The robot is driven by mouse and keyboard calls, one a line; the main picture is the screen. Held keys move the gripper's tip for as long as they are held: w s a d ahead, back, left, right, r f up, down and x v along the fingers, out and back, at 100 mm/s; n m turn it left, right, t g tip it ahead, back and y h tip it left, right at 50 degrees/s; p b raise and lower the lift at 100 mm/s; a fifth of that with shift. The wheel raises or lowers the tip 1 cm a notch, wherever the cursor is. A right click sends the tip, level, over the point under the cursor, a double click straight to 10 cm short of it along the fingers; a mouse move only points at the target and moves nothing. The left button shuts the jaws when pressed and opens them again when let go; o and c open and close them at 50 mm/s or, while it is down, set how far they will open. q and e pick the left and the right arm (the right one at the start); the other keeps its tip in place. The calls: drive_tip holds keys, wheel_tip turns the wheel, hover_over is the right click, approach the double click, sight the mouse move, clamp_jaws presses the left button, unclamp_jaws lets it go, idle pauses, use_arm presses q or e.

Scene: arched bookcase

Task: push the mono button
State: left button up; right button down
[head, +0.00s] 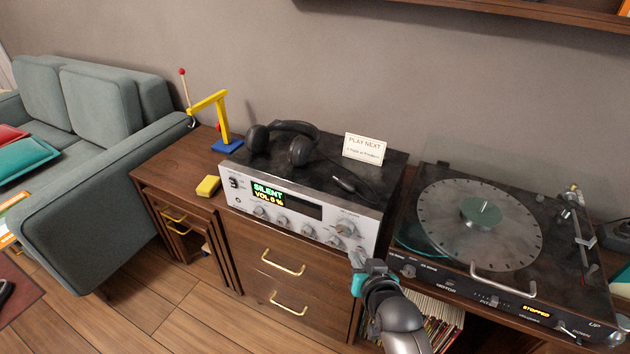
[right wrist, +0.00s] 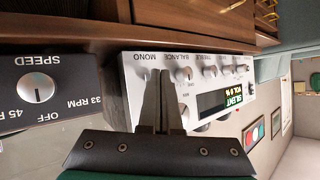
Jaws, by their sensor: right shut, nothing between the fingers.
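The silver-fronted amplifier (head: 300,212) stands on the wooden cabinet, its display reading SILENT and VOL 0. In the right wrist view the amplifier face (right wrist: 134,75) appears upside down, with the MONO label at the end of its row of controls. The mono button itself cannot be made out; my fingers cover the area beside the label. My right gripper (head: 357,260) is shut and empty, at the lower right corner of the amplifier front. Its fingers also show in the right wrist view (right wrist: 160,74), pointing at the face. I cannot tell whether they touch it. My left gripper is out of view.
A turntable (head: 480,222) stands right of the amplifier; its speed knob (right wrist: 37,88) is close in the right wrist view. Headphones (head: 300,150) and a PLAY NEXT card (head: 364,149) are on the amplifier. Drawers with brass handles (head: 283,263) lie below. A sofa is at left.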

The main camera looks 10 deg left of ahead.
drive_tip(key=shift+s+a, duration=0.1)
drive_tip(key=shift+s, duration=0.15)
drive_tip(key=shift+s, duration=0.1)
drive_tip(key=s+p, duration=0.1)
drive_tip(key=s+a+p, duration=0.1)
drive_tip(key=s+p, duration=0.1)
drive_tip(key=s+a+p, duration=0.1)
drive_tip(key=s, duration=0.1)
drive_tip(key=shift+s, duration=0.25)
idle(2.1)
